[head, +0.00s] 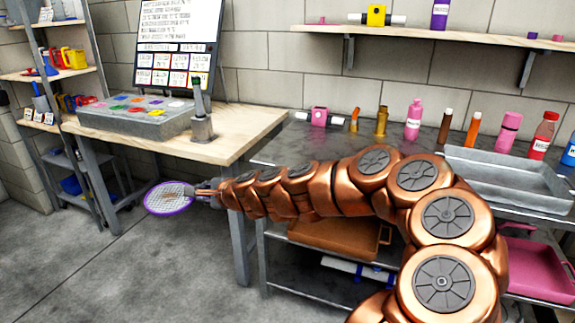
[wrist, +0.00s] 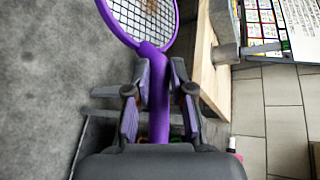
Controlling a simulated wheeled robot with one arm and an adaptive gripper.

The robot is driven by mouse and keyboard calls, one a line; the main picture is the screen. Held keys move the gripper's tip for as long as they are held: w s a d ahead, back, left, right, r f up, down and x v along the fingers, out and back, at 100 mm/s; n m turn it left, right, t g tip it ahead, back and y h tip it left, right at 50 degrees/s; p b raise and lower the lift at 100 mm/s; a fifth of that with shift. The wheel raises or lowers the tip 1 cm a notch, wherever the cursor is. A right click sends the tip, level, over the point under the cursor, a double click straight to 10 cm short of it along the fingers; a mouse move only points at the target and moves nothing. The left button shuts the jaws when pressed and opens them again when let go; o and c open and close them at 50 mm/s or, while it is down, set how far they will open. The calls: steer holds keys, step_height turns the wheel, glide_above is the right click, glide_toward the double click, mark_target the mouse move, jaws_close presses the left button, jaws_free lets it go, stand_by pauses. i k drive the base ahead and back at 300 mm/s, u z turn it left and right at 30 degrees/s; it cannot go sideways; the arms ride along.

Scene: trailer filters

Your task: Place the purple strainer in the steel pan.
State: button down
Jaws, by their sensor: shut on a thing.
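The purple strainer has a round white mesh inside a purple rim (head: 147,205) and shows at the left in the head view. My gripper (head: 207,193) is shut on its handle. In the wrist view the purple handle (wrist: 152,60) lies between the two fingers of my gripper (wrist: 155,92), with the mesh end pointing away toward the top. The strainer is held in the air over the floor, beside the wooden table. The steel pan (head: 520,193) is a shallow rectangular tray on the metal bench at the right, far from my gripper. Its visible inside looks empty.
The wooden table (head: 240,130) carries a grey block with coloured patches (head: 135,118) and a grey upright clamp (head: 201,128). Several bottles, including a pink one (head: 414,120), stand along the back of the metal bench. A brown tray (head: 325,236) and a pink tray (head: 540,268) sit below.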

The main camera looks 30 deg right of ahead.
mark_target(480, 180)
steer(key=u, duration=1.75)
steer(key=k, duration=1.65)
steer(key=z, duration=1.75)
